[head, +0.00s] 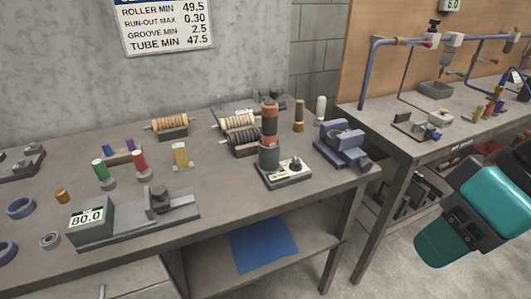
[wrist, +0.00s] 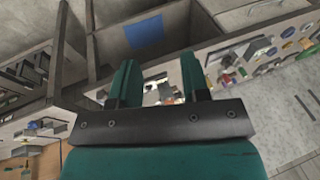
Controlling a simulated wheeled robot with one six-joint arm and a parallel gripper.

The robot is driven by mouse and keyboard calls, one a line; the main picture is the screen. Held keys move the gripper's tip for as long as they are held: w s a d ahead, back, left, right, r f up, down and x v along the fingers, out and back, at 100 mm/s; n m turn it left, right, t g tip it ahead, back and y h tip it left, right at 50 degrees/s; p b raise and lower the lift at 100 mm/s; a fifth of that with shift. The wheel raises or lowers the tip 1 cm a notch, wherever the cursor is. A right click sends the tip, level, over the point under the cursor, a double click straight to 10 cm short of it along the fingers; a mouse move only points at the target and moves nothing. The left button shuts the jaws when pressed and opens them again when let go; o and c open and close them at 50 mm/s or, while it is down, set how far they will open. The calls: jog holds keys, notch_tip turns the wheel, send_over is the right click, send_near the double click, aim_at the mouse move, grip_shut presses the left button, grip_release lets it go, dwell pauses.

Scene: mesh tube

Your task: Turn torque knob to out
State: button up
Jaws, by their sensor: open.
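A small dark knob (head: 295,164) sits on the pale top panel of a grey-based device (head: 285,175) near the right end of the left bench. A dark and orange-brown column (head: 269,130) rises from the same device, left of the knob. The knob's setting and any lettering are too small to read. My teal gripper (head: 437,243) hangs in front of the right bench, well to the right of the device and apart from it. In the wrist view my gripper (wrist: 159,80) has its two fingers spread with nothing held; the knob cannot be made out there.
A blue vise-like fixture (head: 343,145) stands just right of the device. Coil spools (head: 240,130) stand behind it, and a gauge reading 80.0 (head: 86,218) is at front left. A blue cloth (head: 264,247) lies on the lower shelf. A gap separates the benches.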

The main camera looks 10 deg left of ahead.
jog(key=w+a+r+m+t+h+p, duration=0.1)
jog(key=w+a, duration=0.2)
jog(key=w, duration=0.5)
jog(key=w+a+t, duration=0.1)
jog(key=w+a, duration=0.2)
jog(key=w, duration=0.4)
jog(key=m+t+h+p, duration=0.2)
jog(key=m, duration=0.1)
send_near(297, 161)
jog(key=p+x, duration=0.3)
jog(key=x, duration=0.6)
jog(key=shift+r, duration=0.1)
grip_shut()
